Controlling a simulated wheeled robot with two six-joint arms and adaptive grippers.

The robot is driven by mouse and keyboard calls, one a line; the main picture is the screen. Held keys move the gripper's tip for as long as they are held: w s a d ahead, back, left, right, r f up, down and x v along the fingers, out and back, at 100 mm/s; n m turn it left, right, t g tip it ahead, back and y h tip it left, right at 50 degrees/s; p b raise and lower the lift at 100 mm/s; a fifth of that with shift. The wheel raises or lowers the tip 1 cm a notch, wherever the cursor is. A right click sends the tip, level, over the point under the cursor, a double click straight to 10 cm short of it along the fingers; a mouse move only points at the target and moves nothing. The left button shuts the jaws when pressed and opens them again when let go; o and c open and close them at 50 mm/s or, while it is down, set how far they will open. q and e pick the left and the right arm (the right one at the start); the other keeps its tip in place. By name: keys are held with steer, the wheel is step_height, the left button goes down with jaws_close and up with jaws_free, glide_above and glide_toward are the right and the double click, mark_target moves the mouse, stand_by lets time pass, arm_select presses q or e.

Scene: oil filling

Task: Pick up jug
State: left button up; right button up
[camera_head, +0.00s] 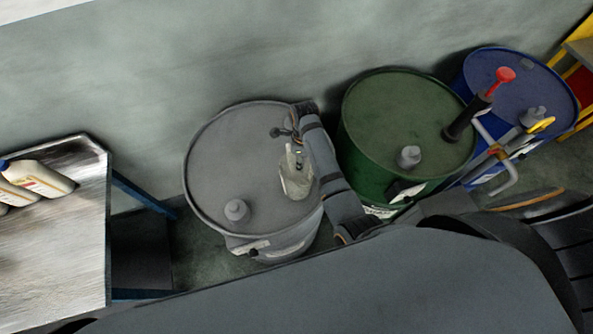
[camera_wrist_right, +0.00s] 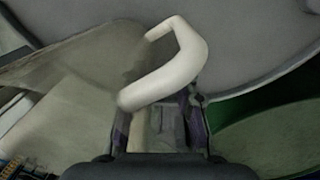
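A pale, translucent jug (camera_head: 297,178) is at the right part of the grey drum's top in the head view. My right arm reaches over that drum, and my right gripper (camera_head: 288,132) is beside the jug's upper end. In the right wrist view the jug's white curved handle (camera_wrist_right: 182,68) is just in front of my right gripper (camera_wrist_right: 160,118). The fingers are spread apart, with a pale strip showing between them; the handle crosses in front of them. I cannot tell whether they touch it. My left gripper is in neither view.
The grey drum (camera_head: 215,160) has a small grey cap (camera_head: 237,211). A table (camera_head: 50,255) with white bottles (camera_head: 40,179) is at left.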

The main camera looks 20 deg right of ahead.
steer(key=shift+s+a, duration=0.1)
steer(key=shift+a, duration=0.05)
steer(key=shift+s+a+r, duration=0.2)
steer(key=shift+c, duration=1.3)
steer(key=shift+s+a+r, duration=0.1)
steer(key=shift+s, duration=0.05)
jaws_close()
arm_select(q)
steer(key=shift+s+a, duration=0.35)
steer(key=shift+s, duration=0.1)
arm_select(e)
steer(key=shift+d, duration=0.2)
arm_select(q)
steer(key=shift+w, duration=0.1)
